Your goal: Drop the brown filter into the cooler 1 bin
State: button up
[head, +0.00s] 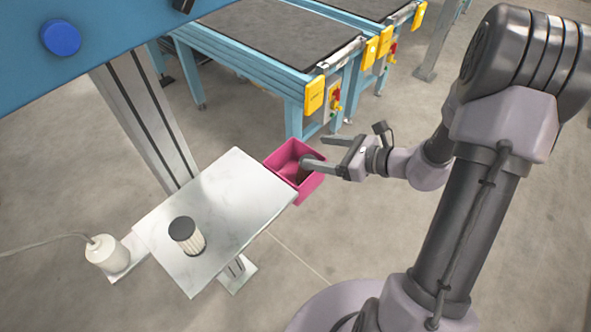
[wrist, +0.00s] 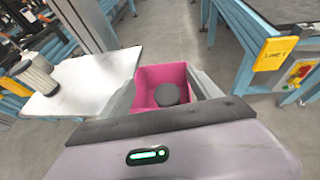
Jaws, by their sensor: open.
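The pink bin (head: 280,157) stands at the far right corner of the white table in the head view. It also shows in the wrist view (wrist: 180,72), between my fingers. A filter with a dark round cap (wrist: 167,94) is inside the bin; a brownish bit of its side (head: 301,176) shows in the head view, partly behind a finger. My gripper (head: 314,150) is open, its fingers apart over the bin, with nothing held between them. Most of the filter's body is hidden, and no label on the bin is readable.
A pale pleated filter with a dark cap (head: 190,240) stands on the white marbled table (head: 240,185). A white corded device (head: 105,254) is at the left. A blue-framed conveyor (head: 265,35) with yellow boxes (head: 315,95) lies behind the bin. Floor right of the bin is clear.

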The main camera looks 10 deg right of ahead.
jog(key=p+v, duration=0.3)
jog(key=v, duration=1)
jog(key=shift+s+d+r, duration=0.2)
jog(key=shift+s+d, duration=0.05)
jog(key=s+a+r+n+g+h, duration=0.1)
jog(key=s+a+r+n+h, duration=0.2)
jog(key=s+a+r+n, duration=0.3)
jog(key=s+a+r+n+g+h, duration=0.2)
jog(key=s+a+r+n+h, duration=0.2)
jog(key=a+n, duration=0.7)
notch_tip(320, 180, up, 5)
jog(key=s+n, duration=0.2)
jog(key=n, duration=0.3)
jog(key=shift+f+n+g+h, duration=0.2)
jog(key=shift+n+g+h, duration=0.1)
jog(key=shift+s+a, duration=0.15)
